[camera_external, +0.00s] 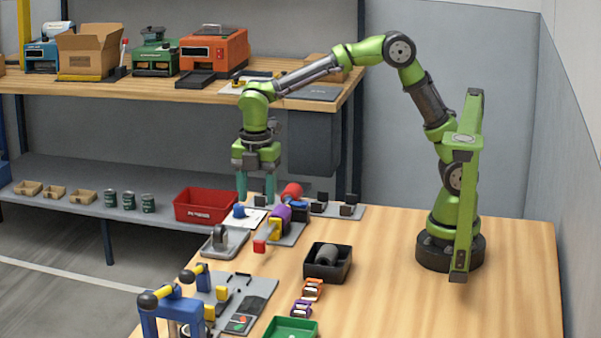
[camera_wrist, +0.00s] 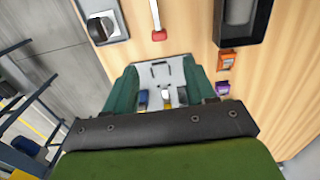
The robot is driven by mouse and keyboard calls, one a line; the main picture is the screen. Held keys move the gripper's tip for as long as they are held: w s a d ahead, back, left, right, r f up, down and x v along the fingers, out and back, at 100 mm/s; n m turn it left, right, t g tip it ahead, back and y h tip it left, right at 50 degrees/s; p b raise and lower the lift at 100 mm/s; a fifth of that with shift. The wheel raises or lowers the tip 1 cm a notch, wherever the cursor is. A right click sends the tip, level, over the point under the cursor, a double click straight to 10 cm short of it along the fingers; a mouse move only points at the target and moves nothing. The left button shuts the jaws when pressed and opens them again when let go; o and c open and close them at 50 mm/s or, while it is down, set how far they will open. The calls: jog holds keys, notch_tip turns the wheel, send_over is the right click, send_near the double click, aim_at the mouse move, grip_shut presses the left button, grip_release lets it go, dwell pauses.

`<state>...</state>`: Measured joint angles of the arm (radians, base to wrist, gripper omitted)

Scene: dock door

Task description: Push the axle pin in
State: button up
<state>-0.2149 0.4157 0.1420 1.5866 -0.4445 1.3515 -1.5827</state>
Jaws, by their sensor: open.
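The axle pin, a pale grey rod with a red head (camera_external: 261,246), sticks out toward the front left from a purple housing (camera_external: 281,218). My gripper (camera_external: 256,193) points down, open and empty, above the far left side of the housing. Its teal fingers (camera_wrist: 160,70) are spread in the wrist view, apart from the pin.
A grey plate with blue toggle clamps (camera_external: 255,287) stands at the front left. A black bin (camera_external: 327,263) holding a grey part is right of the pin. The table's right side is clear.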

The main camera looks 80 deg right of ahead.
aim_at(259, 241)
notch_tip(259, 241, down, 12)
dwell(0.4)
grip_shut()
